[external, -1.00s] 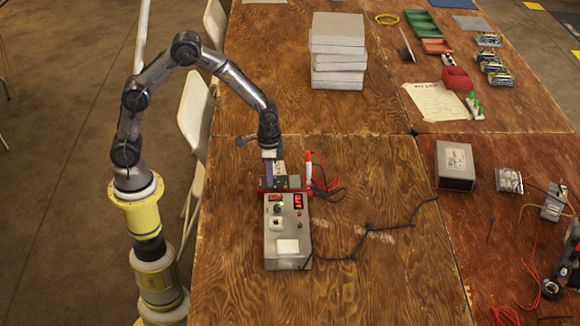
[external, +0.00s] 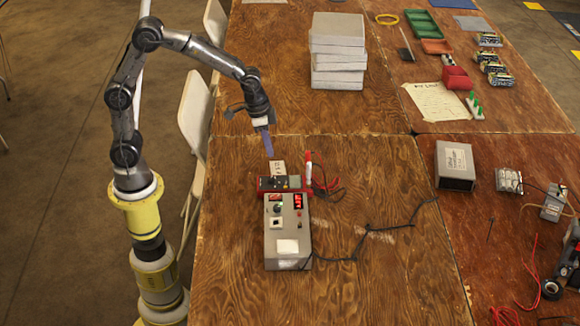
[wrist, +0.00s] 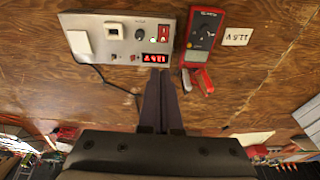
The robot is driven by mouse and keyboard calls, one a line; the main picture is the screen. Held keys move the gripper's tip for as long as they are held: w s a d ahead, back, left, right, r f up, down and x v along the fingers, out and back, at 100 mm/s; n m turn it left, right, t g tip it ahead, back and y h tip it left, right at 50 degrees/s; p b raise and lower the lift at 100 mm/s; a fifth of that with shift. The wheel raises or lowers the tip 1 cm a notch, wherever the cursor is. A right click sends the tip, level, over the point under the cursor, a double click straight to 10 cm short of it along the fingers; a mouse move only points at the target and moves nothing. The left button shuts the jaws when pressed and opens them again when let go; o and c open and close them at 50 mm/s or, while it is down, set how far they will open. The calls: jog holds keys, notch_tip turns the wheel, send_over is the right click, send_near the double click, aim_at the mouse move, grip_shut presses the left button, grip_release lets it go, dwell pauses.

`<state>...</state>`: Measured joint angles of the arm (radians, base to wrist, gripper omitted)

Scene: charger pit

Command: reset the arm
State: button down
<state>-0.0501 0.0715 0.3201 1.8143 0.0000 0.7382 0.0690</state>
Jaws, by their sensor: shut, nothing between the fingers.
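My gripper (external: 267,142) is raised above the wooden table, behind and a little left of the charger box, touching nothing. Its two long dark fingers are together and empty in the wrist view (wrist: 160,85). The grey charger box (external: 288,240) has a lit red display and stands on the table; it also shows in the wrist view (wrist: 115,42). A red multimeter (external: 280,184) lies against the box's far end, and shows beside the box in the wrist view (wrist: 202,35). A small white label (external: 277,167) reading 11.5 V is near the meter.
Red and white probes (external: 309,170) with cables lie right of the meter. A black cord (external: 372,229) runs right from the box. A stack of grey blocks (external: 338,52) stands at the back. A grey box (external: 455,166) is at right. The front table is mostly clear.

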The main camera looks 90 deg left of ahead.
jog(key=s+d+r+t, duration=0.2)
jog(key=s+r+t, duration=0.1)
jog(key=s+r, duration=0.85)
jog(key=s+f, duration=0.2)
jog(key=s, duration=1)
jog(key=shift+s, duration=0.25)
